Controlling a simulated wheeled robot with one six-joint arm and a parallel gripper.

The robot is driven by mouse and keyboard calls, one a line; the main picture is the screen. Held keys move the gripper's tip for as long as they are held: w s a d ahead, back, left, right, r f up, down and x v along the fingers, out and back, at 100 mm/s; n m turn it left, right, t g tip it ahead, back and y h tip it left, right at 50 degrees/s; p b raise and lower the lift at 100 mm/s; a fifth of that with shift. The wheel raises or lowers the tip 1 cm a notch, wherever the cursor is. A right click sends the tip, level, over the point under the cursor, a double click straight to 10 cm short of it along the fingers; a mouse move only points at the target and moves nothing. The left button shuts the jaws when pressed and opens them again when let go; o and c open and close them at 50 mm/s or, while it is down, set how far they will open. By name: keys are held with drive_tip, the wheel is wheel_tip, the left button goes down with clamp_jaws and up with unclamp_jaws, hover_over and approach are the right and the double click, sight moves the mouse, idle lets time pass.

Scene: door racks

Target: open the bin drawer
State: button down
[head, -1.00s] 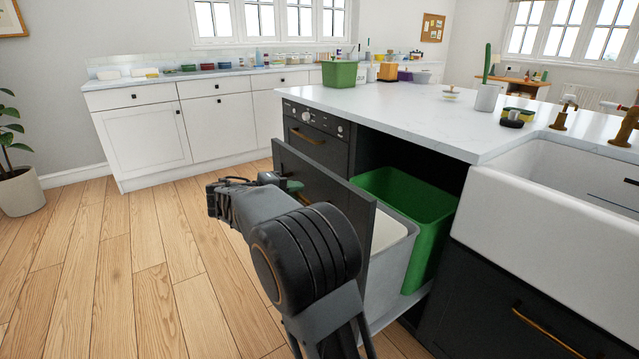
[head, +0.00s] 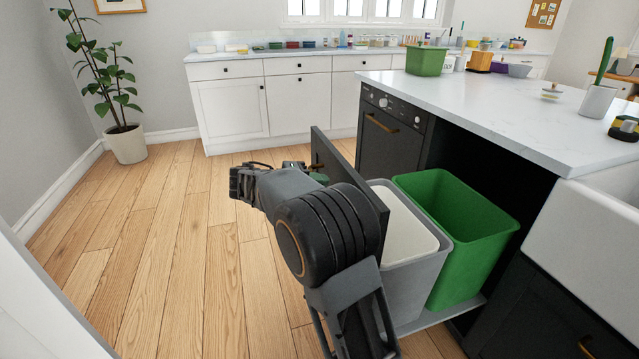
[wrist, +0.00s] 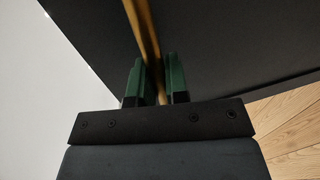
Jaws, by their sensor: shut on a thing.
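The bin drawer stands pulled out from the dark island. Its dark front panel (head: 335,168) is to the left of a grey bin (head: 419,276) with a pale inside and a green bin (head: 468,230), both on the drawer's tray. In the wrist view the brass handle (wrist: 143,31) runs between the green fingers of my gripper (wrist: 155,84), which is shut on it. In the head view my arm covers much of the front panel and most of the handle.
A white counter (head: 480,110) lies above the drawer opening, with a white sink (head: 590,235) at the right. The oven (head: 388,135) is behind the drawer. Wooden floor (head: 170,260) is clear to the left. A potted plant (head: 126,143) stands by the far wall.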

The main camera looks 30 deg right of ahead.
drive_tip(key=c, duration=1.1)
unclamp_jaws()
drive_tip(key=p+v, duration=0.4)
drive_tip(key=v, duration=0.9)
drive_tip(key=shift+w+a, duration=0.15)
drive_tip(key=shift+a, duration=0.25)
drive_tip(key=s+r+t+y+p, duration=0.2)
drive_tip(key=s+r+y+p, duration=0.3)
drive_tip(key=p, duration=0.4)
drive_tip(key=s+r+n+t+y+p, duration=0.1)
drive_tip(key=s+r+t+y+p, duration=0.1)
drive_tip(key=s+r+y+p, duration=0.3)
drive_tip(key=s+a+r+n+t+y+p, duration=0.1)
drive_tip(key=s+r+t+y+p, duration=0.1)
drive_tip(key=s+r+y+p, duration=0.3)
drive_tip(key=shift+s+r+t+p, duration=0.1)
drive_tip(key=shift+s+r+p, duration=0.45)
drive_tip(key=shift+s+p, duration=0.8)
drive_tip(key=shift+s+r+t+p, duration=0.1)
drive_tip(key=shift+s+r+p, duration=0.5)
drive_tip(key=shift+s+p, duration=0.7)
drive_tip(key=shift+s+r+t+p, duration=0.1)
drive_tip(key=shift+s+r+p, duration=0.65)
drive_tip(key=shift+p, duration=0.9)
